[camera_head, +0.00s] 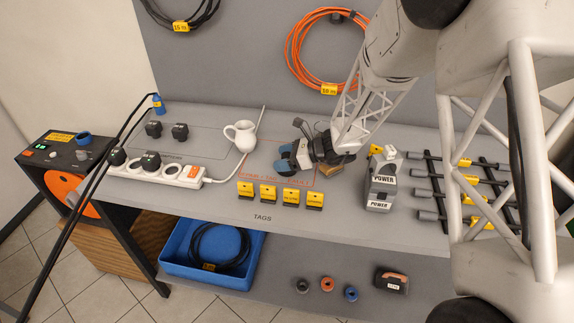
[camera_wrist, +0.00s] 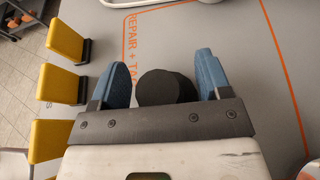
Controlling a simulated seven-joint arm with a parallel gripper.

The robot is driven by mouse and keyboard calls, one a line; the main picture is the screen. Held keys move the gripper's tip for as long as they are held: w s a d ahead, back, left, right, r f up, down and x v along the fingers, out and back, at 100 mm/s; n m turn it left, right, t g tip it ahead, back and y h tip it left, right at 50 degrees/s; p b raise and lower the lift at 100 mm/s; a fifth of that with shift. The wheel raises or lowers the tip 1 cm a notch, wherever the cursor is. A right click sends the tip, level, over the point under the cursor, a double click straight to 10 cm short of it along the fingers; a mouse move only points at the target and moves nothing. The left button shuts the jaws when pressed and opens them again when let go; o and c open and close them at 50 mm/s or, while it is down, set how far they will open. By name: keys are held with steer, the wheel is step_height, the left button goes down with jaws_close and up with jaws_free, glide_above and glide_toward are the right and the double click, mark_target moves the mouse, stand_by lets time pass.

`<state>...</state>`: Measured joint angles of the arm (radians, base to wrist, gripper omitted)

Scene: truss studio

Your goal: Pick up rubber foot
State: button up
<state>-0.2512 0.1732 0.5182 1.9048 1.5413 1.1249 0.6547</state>
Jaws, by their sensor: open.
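The rubber foot (camera_wrist: 160,88) looks like a short black round block in the wrist view, on the grey bench inside the orange-outlined repair area. My gripper (camera_wrist: 162,65) is open, with one blue fingertip on each side of the foot. A gap shows between the foot and both fingers, wider on the right. The foot's near side is hidden behind the dark gripper bar. In the head view my gripper (camera_head: 288,162) is low over the bench, right of the white jug (camera_head: 241,136). I cannot make out the foot clearly there.
Several yellow tags (camera_head: 268,192) stand along the bench's front edge, close to my gripper. A grey POWER block (camera_head: 381,185) stands to the right, with racked dark-handled rods (camera_head: 440,192) beyond it. A white power strip (camera_head: 150,172) lies left. Bare bench (camera_wrist: 250,110) surrounds the foot.

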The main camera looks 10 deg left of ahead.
steer(key=shift+a+f, duration=0.1)
steer(key=shift+a, duration=0.15)
stand_by(0.4)
steer(key=c, duration=1.1)
steer(key=shift+o, duration=0.2)
steer(key=shift+r, duration=5)
